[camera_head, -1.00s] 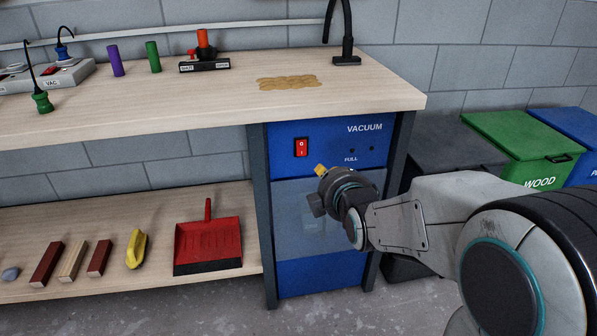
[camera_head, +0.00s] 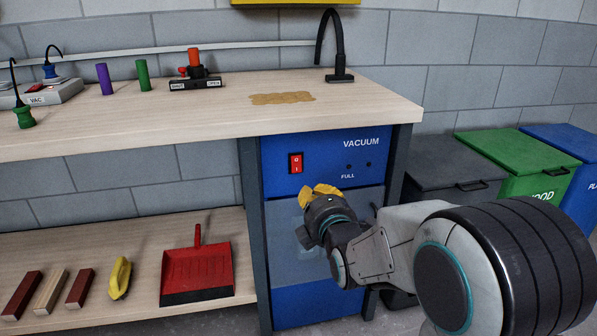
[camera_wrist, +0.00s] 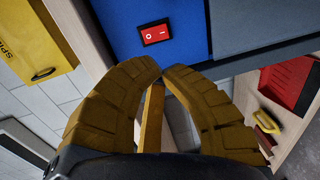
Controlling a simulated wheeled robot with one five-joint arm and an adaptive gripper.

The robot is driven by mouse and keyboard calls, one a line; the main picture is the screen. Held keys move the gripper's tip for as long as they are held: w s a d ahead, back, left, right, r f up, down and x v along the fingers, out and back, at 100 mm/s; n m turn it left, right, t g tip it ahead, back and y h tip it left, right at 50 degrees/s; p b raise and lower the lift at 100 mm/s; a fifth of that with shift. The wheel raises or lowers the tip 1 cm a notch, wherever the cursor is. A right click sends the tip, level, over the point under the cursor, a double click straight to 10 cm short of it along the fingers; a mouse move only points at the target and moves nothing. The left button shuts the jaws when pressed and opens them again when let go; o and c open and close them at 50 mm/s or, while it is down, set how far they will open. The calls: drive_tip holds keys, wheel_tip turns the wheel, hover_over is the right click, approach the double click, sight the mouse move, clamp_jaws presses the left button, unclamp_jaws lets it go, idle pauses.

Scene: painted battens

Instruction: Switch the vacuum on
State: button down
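The blue vacuum cabinet (camera_head: 315,148) stands under the right end of the workbench. Its red rocker switch (camera_head: 295,163), marked 0 and I, is on the upper left of its front; which side is pressed I cannot tell. The switch also shows in the wrist view (camera_wrist: 155,34), beyond the fingertips. My gripper (camera_head: 322,188) is in front of the cabinet, below and right of the switch in the head view, apart from it in the picture. Its yellow fingers (camera_wrist: 162,68) meet or nearly meet at the tips, with nothing seen held. A grey power strip labelled VAC (camera_head: 45,94) lies on the bench.
A green plug (camera_head: 25,117) and a blue plug (camera_head: 50,72) are at the bench's left; whether either is plugged in is unclear. A red dustpan (camera_head: 197,272) and a yellow object (camera_head: 119,278) lie on the lower shelf. Lidded bins, one green (camera_head: 520,155), stand at right.

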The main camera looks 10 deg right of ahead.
sight(297, 167)
drive_tip(key=w, duration=0.4)
drive_tip(key=w+f+b, duration=0.1)
drive_tip(key=w, duration=0.4)
drive_tip(key=w+b, duration=0.1)
drive_tip(key=w, duration=0.3)
drive_tip(key=shift+w+f, duration=0.4)
